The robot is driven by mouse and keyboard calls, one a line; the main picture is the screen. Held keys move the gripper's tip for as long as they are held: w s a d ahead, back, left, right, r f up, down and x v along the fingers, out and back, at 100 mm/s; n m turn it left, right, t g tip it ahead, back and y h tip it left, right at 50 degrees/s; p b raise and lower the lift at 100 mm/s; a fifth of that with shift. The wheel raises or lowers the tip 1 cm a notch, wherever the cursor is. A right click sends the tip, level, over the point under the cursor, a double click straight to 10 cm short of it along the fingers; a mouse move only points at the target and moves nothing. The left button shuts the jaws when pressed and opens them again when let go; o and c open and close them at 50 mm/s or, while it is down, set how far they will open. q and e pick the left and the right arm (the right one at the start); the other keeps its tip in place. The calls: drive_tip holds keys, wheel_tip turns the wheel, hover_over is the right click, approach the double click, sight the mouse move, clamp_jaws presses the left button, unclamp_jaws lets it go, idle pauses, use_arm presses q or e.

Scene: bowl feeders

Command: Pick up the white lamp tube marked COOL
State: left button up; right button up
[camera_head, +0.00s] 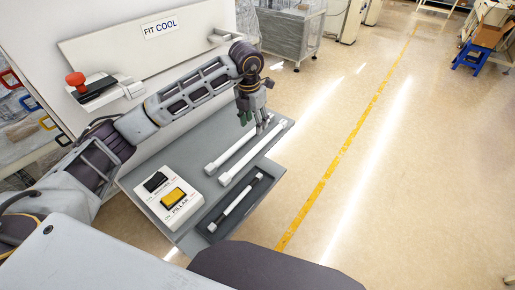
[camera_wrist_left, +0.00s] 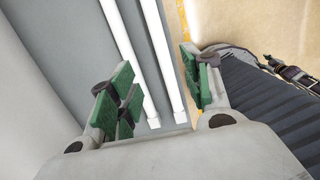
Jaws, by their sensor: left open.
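Two white lamp tubes lie side by side on the grey bench top (camera_head: 185,150) in the head view, the left tube (camera_head: 232,151) and the right tube (camera_head: 252,153). No COOL marking can be read on either. In the left wrist view the left tube (camera_wrist_left: 119,32) and the right tube (camera_wrist_left: 155,40) both run between the finger lines. My left gripper (camera_head: 258,122) is open and empty above the far ends of the tubes. Its green-padded fingers (camera_wrist_left: 160,95) are spread wide in the left wrist view. My right gripper is not in view.
A dark tray (camera_head: 249,203) holding another tube (camera_head: 236,203) lies at the bench's near right edge. A white switch box (camera_head: 168,205) stands left of it. A panel with a FIT COOL sign (camera_head: 160,27) and a red knob (camera_head: 75,79) rise behind. Open floor lies right.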

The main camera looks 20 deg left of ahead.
use_arm(q)
drive_tip(key=f, duration=0.1)
drive_tip(key=p, duration=0.1)
hover_over(257, 146)
drive_tip(key=f, duration=0.6)
drive_tip(key=shift+s+a+f, duration=0.15)
drive_tip(key=shift+s+f, duration=0.1)
drive_tip(key=shift+s, duration=0.15)
drive_tip(key=shift+f, duration=0.45)
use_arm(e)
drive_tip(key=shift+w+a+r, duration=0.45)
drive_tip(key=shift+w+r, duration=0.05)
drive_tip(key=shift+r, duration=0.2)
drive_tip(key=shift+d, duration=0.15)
use_arm(q)
drive_tip(key=shift+f, duration=0.15)
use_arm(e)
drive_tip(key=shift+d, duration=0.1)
